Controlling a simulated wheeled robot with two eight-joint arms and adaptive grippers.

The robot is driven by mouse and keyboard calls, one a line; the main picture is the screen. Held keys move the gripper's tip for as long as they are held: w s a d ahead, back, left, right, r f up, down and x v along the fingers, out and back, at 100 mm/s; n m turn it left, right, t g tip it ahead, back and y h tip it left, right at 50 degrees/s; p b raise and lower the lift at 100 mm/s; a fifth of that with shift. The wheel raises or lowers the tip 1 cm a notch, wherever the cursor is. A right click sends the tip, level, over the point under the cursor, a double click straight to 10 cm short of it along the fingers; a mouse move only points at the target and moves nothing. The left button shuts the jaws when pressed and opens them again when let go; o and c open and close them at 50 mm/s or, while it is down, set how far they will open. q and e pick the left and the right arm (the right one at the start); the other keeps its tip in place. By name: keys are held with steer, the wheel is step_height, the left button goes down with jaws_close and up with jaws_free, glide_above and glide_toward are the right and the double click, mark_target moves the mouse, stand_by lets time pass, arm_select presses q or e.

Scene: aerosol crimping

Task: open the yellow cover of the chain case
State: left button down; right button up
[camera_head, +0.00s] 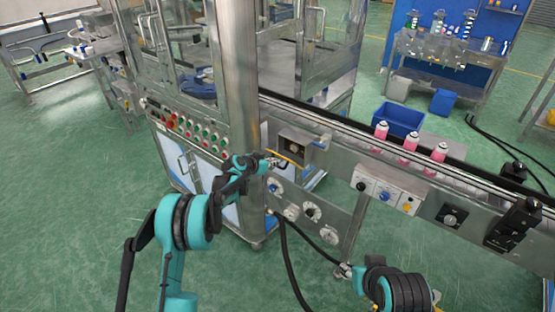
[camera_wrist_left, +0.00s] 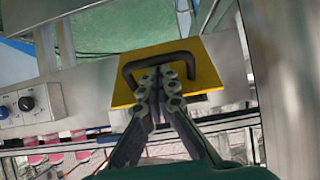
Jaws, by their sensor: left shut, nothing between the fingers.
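The yellow cover (camera_head: 285,157) shows in the head view as a thin, nearly edge-on strip at the chain case (camera_head: 318,152). Above the strip, the case's dark front with a round part shows. In the left wrist view the cover (camera_wrist_left: 207,66) is a yellow plate with a black bar handle (camera_wrist_left: 128,70). My left gripper (camera_head: 274,161) is at the cover; its fingertips (camera_wrist_left: 160,76) are together, overlapping the handle in the picture. Nothing shows between them, and I cannot tell whether they touch it. My right gripper (camera_head: 344,270) is low, away from the case; its fingers are unclear.
A steel column (camera_head: 232,75) stands left of the case, beside a button panel (camera_head: 190,137). The conveyor (camera_head: 460,177) runs right with several pink cans (camera_head: 409,146). A control box (camera_head: 384,191) sits below it. Black cables hang under the case.

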arm_select(q)
step_height(320, 180, down, 12)
steer(key=s+a+t+h+b, duration=0.1)
steer(key=t+b, duration=0.1)
steer(key=b, duration=0.3)
steer(key=shift+s+h+b, duration=0.2)
steer(key=shift+h+b, duration=0.1)
steer(key=shift+b, duration=0.1)
steer(key=shift+f+t, duration=0.1)
steer(key=shift+t, duration=0.2)
steer(key=shift+f, duration=0.1)
